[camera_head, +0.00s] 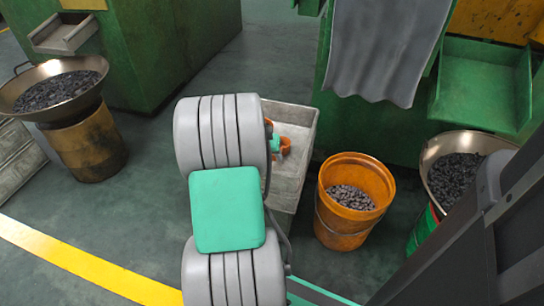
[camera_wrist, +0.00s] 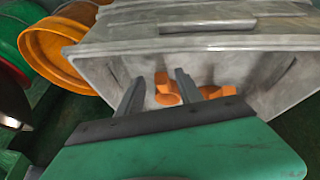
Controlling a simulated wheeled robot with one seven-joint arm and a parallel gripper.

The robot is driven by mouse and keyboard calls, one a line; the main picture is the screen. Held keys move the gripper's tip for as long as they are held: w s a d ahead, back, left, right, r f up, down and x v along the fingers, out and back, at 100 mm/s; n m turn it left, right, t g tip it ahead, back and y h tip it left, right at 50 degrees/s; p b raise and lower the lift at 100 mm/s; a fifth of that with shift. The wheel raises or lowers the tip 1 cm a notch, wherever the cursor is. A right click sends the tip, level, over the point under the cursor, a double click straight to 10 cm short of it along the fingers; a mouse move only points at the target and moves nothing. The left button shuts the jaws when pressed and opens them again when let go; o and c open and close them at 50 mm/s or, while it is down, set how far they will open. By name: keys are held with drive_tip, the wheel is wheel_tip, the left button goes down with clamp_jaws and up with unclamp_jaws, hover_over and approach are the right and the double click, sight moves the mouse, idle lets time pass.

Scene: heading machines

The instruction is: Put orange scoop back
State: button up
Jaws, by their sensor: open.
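An orange scoop (camera_wrist: 167,99) lies inside a grey bin (camera_wrist: 110,62), seen in the wrist view. Several orange parts show in the bin, and I cannot tell whether they all belong to one scoop. My gripper (camera_wrist: 160,75) is open, with its two dark fingers pointing into the bin at the orange parts. Nothing is clearly held between them. In the head view my arm hides much of the grey bin (camera_head: 300,120); a bit of orange (camera_head: 286,147) shows inside it.
An orange bucket (camera_head: 340,225) of small metal pieces stands right of the bin. A metal pan (camera_head: 440,150) of pieces is at the far right, another pan (camera_head: 22,85) on a rusty drum (camera_head: 90,145) at left. Green machines (camera_head: 170,45) stand behind. Floor at front left is clear.

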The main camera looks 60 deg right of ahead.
drive_tip(key=s+p+v, duration=0.1)
drive_tip(key=p+v, duration=0.2)
drive_tip(key=v, duration=0.7)
drive_tip(key=w+a+r+n+t+y, duration=0.1)
drive_tip(key=w+a+n, duration=0.2)
drive_tip(key=w+a, duration=0.45)
drive_tip(key=w+a+r+n+t+y, duration=0.1)
drive_tip(key=w+a+n+t, duration=0.3)
drive_tip(key=a, duration=0.7)
drive_tip(key=s+a+n+g+y, duration=0.2)
drive_tip(key=a+n, duration=0.5)
drive_tip(key=a, duration=1.8)
drive_tip(key=shift+s+r+n+y, duration=0.4)
drive_tip(key=shift+s+y, duration=0.3)
drive_tip(key=shift+y, duration=0.1)
